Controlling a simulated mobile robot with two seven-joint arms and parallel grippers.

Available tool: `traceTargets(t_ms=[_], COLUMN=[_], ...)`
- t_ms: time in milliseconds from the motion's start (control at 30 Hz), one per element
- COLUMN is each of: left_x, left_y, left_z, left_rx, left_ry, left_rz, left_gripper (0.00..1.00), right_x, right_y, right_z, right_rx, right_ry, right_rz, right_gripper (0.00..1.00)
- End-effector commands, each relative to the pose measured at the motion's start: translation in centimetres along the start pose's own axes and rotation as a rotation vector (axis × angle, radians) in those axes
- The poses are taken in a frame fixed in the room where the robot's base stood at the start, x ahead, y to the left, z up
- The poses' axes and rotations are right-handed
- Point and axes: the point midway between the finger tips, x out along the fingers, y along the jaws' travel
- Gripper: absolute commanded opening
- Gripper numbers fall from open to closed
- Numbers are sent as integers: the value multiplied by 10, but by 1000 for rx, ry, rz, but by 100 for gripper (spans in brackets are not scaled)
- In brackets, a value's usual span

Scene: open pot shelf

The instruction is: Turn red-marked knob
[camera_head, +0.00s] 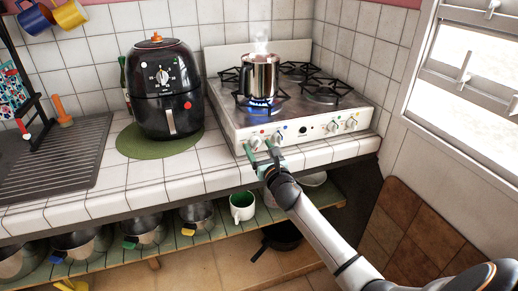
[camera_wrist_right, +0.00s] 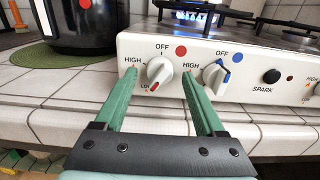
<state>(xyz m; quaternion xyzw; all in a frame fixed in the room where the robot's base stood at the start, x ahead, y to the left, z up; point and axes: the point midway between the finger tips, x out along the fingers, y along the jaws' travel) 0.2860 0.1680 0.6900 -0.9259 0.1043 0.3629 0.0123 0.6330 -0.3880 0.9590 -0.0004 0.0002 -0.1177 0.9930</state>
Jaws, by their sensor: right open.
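The red-marked knob (camera_head: 255,142) is a white dial at the left of the stove's front panel. In the right wrist view the knob (camera_wrist_right: 160,71) sits below a red dot, its grip slanted, with a red mark at its lower left end near LOW. My right gripper (camera_head: 259,150) is open in front of it. In the wrist view the green fingers of my right gripper (camera_wrist_right: 159,80) stand on either side of the knob, with visible gaps. The right finger lies between it and the blue-marked knob (camera_wrist_right: 216,74). My left gripper is not in view.
A steaming metal pot (camera_head: 260,76) stands over a blue flame on the stove (camera_head: 225,106). A black air fryer (camera_head: 166,90) stands on a green mat (camera_head: 135,148) to the left. More knobs sit to the right.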

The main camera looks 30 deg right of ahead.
Motion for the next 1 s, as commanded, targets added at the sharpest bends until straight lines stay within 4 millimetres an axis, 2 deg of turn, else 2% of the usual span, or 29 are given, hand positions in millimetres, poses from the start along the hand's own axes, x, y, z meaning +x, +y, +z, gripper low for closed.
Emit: traceTargets(t_ms=[133,767,1000], left_x=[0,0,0], left_y=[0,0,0], left_z=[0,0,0], left_rx=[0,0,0], left_ry=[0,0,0], left_rz=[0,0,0], left_gripper=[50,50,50], right_x=[0,0,0], right_y=[0,0,0], right_z=[0,0,0], right_rx=[1,1,3], right_ry=[0,0,0], right_rz=[0,0,0], right_gripper=[72,1,0])
